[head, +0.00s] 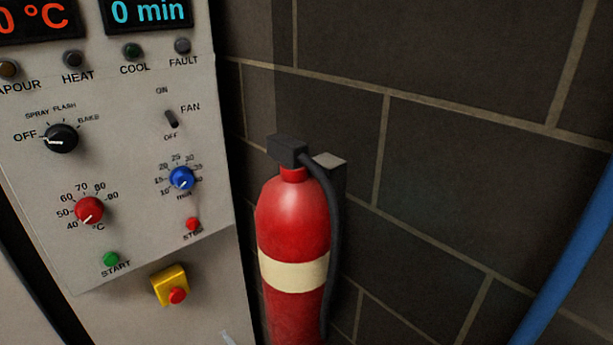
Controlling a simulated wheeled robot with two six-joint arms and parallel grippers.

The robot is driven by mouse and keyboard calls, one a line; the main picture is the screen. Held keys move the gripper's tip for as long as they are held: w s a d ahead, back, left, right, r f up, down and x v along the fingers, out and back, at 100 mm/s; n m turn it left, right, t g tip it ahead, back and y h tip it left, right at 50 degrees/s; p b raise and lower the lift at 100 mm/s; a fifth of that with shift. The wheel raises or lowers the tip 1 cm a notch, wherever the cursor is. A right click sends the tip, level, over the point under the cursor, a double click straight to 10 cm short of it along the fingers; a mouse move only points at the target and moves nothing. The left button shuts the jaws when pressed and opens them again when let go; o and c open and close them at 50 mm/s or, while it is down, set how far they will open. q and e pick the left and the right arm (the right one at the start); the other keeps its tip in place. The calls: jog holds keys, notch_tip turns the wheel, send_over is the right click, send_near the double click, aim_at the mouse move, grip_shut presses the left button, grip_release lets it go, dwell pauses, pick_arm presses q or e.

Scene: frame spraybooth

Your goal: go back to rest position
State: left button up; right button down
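Neither of my grippers shows in the head view. The control panel (130,200) fills the left side. Its black mode knob (61,138) has its pointer toward OFF. The red temperature knob (89,210) points near 40, and the blue timer knob (182,178) has a scale in minutes. The fan switch (171,119) sits between ON and OFF labels. The displays read "0 °C" (35,18) in red and "0 min" (148,12) in blue, both cut off by the top edge.
A red fire extinguisher (294,225) with a black hose stands right of the panel against a dark block wall (460,180). A yellow box with a red emergency button (177,295) sits low on the cabinet. A blue pipe-like thing (570,270) crosses the lower right.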

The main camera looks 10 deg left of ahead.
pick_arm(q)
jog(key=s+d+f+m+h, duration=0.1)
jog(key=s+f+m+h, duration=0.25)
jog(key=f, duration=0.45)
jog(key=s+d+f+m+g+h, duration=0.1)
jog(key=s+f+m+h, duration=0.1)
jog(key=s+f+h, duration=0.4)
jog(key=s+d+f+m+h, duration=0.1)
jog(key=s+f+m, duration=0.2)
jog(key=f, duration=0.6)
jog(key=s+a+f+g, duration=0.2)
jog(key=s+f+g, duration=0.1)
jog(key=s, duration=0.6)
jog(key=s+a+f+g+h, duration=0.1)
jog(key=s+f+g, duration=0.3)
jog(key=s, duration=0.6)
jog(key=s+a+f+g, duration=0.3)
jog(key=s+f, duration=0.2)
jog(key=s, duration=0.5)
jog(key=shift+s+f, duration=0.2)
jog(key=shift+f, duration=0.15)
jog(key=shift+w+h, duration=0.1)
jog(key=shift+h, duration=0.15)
